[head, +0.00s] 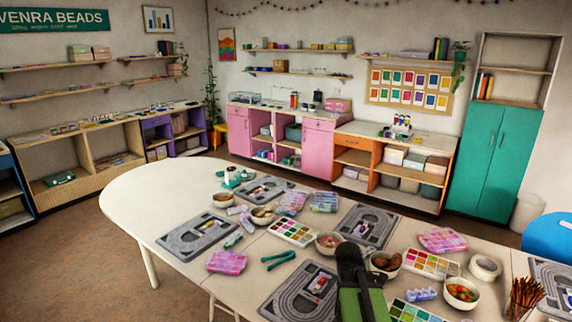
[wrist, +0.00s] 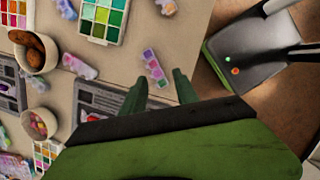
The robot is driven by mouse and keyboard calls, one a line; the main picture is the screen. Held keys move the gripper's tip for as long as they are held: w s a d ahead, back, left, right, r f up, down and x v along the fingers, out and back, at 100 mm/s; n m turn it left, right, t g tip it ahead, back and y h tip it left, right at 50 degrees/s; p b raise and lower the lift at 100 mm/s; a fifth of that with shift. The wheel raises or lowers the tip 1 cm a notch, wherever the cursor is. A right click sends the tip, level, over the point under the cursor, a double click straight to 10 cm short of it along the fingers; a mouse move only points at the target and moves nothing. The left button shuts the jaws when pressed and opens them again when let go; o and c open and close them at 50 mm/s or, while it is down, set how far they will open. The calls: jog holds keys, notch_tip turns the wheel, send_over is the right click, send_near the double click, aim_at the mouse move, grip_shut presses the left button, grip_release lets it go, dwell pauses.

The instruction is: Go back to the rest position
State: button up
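My gripper (wrist: 160,88) shows in the wrist view as two green fingers standing apart, with nothing held between them. It is over the table edge. A small strip of purple, pink and orange pieces (wrist: 155,68) lies on the table just beyond the fingertips, apart from them as far as I can see. In the head view my dark and green arm stands up at the bottom centre, over the table (head: 140,195); its fingertips cannot be made out there.
Grey bead boards (head: 198,233), paint-like palettes (head: 431,264), bowls (head: 462,292) and pink bead boxes (head: 226,262) crowd the table around my arm. A cup of brown sticks (head: 524,296) stands at the right. The table's left end is bare. Open floor (head: 75,255) lies left of it.

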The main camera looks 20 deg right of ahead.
jog(key=w+a+m+y, duration=0.2)
jog(key=a+m, duration=1.1)
jog(key=a, duration=1.1)
jog(key=shift+w+f+t+y, duration=0.35)
jog(key=shift+f+t+y, duration=0.1)
jog(key=shift+y, duration=0.15)
